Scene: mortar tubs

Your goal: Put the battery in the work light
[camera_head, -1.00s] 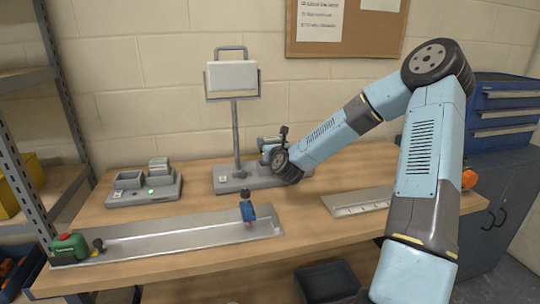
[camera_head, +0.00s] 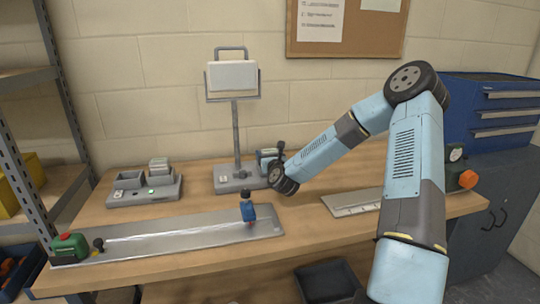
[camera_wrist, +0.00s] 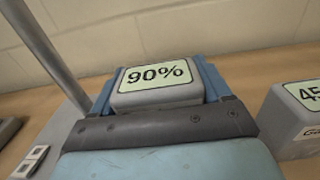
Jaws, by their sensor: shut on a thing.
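The work light (camera_head: 232,78) stands at the back of the bench, its lamp panel on a pole above a grey base (camera_head: 224,180). My gripper (camera_head: 268,157) is just right of the pole, above or at the right part of the base, which my arm partly hides. In the wrist view my gripper (camera_wrist: 160,86) is shut on a grey battery (camera_wrist: 155,97) with a "90%" label. The light's pole (camera_wrist: 42,50) is to its left. I cannot tell whether the battery touches the base.
Another grey block (camera_wrist: 296,125), labelled "45" and partly cut off, stands to the right. A two-bay charger (camera_head: 145,197) with one battery (camera_head: 158,167) is at the left. A long metal tray (camera_head: 170,238) holds a blue item (camera_head: 248,210) and a green-red item (camera_head: 70,247).

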